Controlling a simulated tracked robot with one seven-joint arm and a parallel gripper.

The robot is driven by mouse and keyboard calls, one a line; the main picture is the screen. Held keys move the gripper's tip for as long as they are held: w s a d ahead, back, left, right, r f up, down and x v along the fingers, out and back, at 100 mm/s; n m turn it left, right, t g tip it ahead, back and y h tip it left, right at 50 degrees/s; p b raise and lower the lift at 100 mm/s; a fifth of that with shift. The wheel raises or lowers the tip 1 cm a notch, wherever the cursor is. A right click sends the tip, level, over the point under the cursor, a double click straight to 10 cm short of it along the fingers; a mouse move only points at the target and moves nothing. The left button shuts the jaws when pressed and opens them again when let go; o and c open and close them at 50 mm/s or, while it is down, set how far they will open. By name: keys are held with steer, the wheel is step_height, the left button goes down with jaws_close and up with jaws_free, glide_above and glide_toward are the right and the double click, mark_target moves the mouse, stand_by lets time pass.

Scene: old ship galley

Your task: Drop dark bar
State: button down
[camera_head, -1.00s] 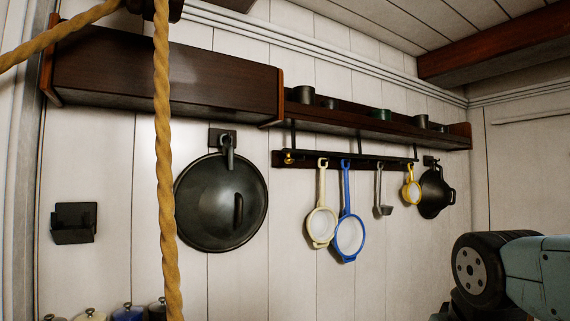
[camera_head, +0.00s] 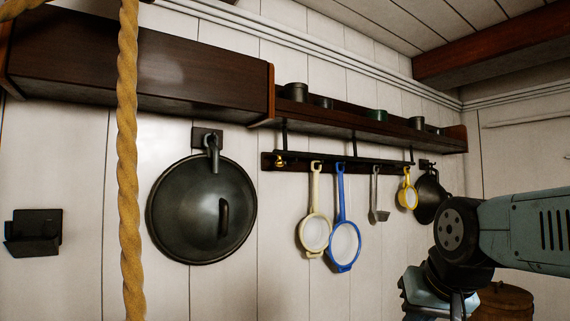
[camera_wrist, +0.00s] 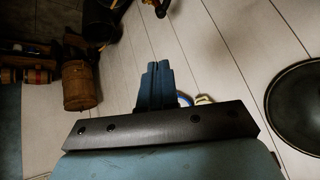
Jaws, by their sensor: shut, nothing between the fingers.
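My gripper (camera_wrist: 157,72) shows in the wrist view as two blue-grey fingers side by side, shut with nothing between them. A black bar-like plate with screws crosses the view below the fingers and seems to be part of my gripper. In the head view the fingertips cannot be made out. No loose dark bar can be picked out in either view. A dark wall rail (camera_head: 268,161) with hooks is fixed under the shelf, and I cannot tell whether it is the bar meant.
A cream strainer (camera_head: 315,233), a blue strainer (camera_head: 345,244), a ladle (camera_head: 377,214) and a yellow strainer (camera_head: 407,197) hang from the rail. A large dark lid (camera_head: 180,210) hangs left. A rope (camera_head: 129,180) crosses the left side. A wooden barrel (camera_head: 503,303) stands lower right.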

steer(key=w+a+r+m+t+y, duration=0.2)
steer(key=w+a+r, duration=0.2)
steer(key=w+r, duration=0.35)
steer(key=w+a+r+m+t+y, duration=0.1)
steer(key=w+a+r+m+t, duration=0.2)
steer(key=w+r, duration=0.45)
steer(key=m+t+y, duration=0.2)
steer(key=m+t, duration=0.2)
steer(key=m, duration=0.3)
glide_toward(281, 163)
steer(key=x, duration=0.6)
steer(key=shift+w, duration=0.45)
steer(key=shift+w+a+f, duration=0.25)
steer(key=shift+w+a, duration=0.05)
steer(key=shift+w, duration=0.2)
steer(key=shift+w+a+r, duration=0.1)
steer(key=shift+a+r, duration=0.05)
